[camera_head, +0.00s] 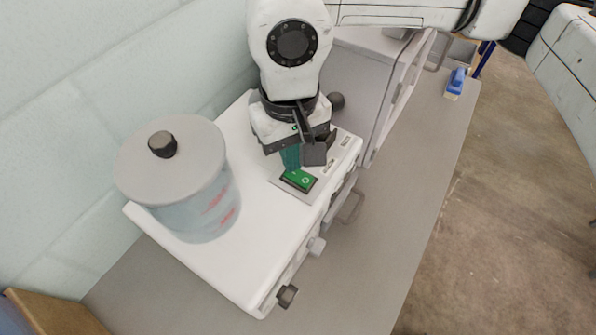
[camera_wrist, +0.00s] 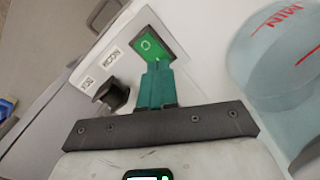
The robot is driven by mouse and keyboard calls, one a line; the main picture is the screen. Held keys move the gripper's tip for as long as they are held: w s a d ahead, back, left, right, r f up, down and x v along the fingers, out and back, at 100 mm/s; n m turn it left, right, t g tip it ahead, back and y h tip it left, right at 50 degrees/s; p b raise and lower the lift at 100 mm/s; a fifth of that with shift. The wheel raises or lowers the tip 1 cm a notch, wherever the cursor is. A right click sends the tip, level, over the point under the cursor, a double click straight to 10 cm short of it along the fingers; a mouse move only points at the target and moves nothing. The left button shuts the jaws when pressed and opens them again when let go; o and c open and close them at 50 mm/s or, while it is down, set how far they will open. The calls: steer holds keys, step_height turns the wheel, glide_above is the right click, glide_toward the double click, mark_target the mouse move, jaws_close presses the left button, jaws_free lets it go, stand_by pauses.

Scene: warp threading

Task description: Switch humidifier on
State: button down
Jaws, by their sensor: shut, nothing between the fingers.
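The humidifier is a white box (camera_head: 222,256) with a clear tank (camera_head: 205,205) under a grey lid with a dark knob. A green rocker switch (camera_head: 299,179) in a dark frame is set in its top, and it also shows in the wrist view (camera_wrist: 152,46). My gripper (camera_head: 291,160) points down at the switch with its teal fingers shut and empty. In the wrist view the fingertips (camera_wrist: 158,68) overlap the near edge of the switch. I cannot tell whether they touch it. A circle mark shows on the switch's uncovered part.
A black knob (camera_wrist: 112,95) stands beside the switch, near small printed labels. Grey and dark knobs (camera_head: 287,295) stick out of the box's front. A grey cabinet (camera_head: 357,85) stands behind. A blue-and-white object (camera_head: 455,84) lies at the counter's far end. The grey counter (camera_head: 375,250) in front is clear.

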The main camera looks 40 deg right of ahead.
steer(key=shift+f+b, duration=1)
steer(key=shift+b, duration=0.15)
stand_by(0.6)
steer(key=shift+r+p, duration=1.15)
steer(key=shift+r, duration=2.4)
